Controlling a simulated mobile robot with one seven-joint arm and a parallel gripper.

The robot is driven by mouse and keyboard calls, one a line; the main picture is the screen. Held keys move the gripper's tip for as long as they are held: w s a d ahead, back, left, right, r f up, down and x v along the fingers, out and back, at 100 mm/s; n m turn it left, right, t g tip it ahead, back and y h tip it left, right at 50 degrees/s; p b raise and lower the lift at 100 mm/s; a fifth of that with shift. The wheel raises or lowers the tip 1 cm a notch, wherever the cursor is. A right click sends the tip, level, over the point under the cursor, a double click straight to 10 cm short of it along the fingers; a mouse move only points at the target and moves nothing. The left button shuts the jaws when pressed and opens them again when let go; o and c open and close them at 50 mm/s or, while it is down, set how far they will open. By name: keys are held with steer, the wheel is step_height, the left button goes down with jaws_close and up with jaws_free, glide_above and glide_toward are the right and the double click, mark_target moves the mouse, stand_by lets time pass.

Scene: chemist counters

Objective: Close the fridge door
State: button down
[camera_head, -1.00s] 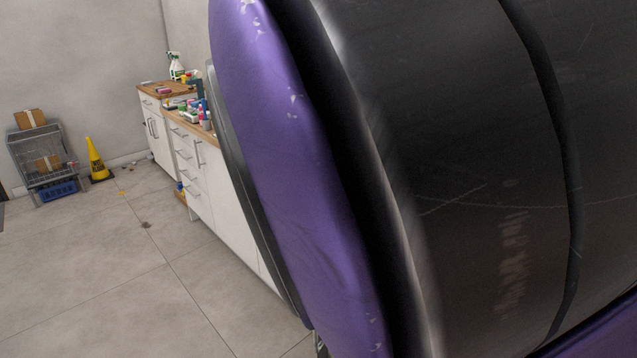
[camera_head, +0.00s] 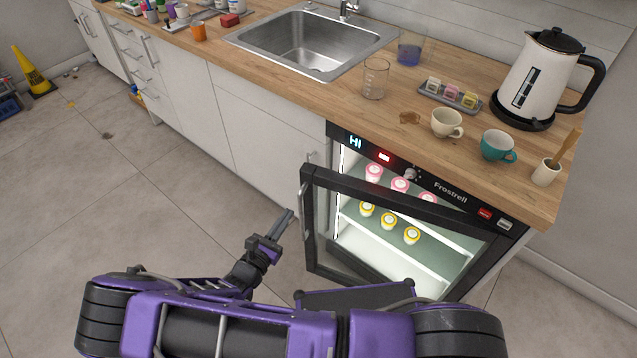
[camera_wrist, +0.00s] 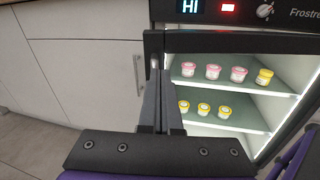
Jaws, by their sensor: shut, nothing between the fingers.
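The small black fridge (camera_head: 459,189) stands under the wooden counter, lit inside. Its glass door (camera_head: 402,199), framed in black, is ajar, with its left edge swung out towards me. The door frame also shows in the wrist view (camera_wrist: 240,43). My gripper (camera_head: 287,217) is shut and empty, just left of the door's free edge. In the wrist view my gripper's fingers (camera_wrist: 160,85) overlap the door's left edge; I cannot tell whether they touch it.
Pink-lidded cups (camera_head: 399,185) and yellow-lidded cups (camera_head: 389,221) stand on the fridge shelves. White cabinets (camera_head: 265,135) adjoin on the left. The counter (camera_head: 300,92) holds a sink (camera_head: 312,42), cups and a kettle (camera_head: 540,75). The floor at left (camera_head: 130,220) is open.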

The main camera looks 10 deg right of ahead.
mark_target(318, 190)
steer(key=shift+n, duration=0.7)
steer(key=x, duration=0.4)
steer(key=s+d+f+x, duration=0.1)
steer(key=x, duration=0.4)
steer(key=d+f+x, duration=0.1)
steer(key=x, duration=0.4)
steer(key=shift+s+d, duration=0.1)
steer(key=shift+s, duration=0.1)
steer(key=shift+f, duration=0.1)
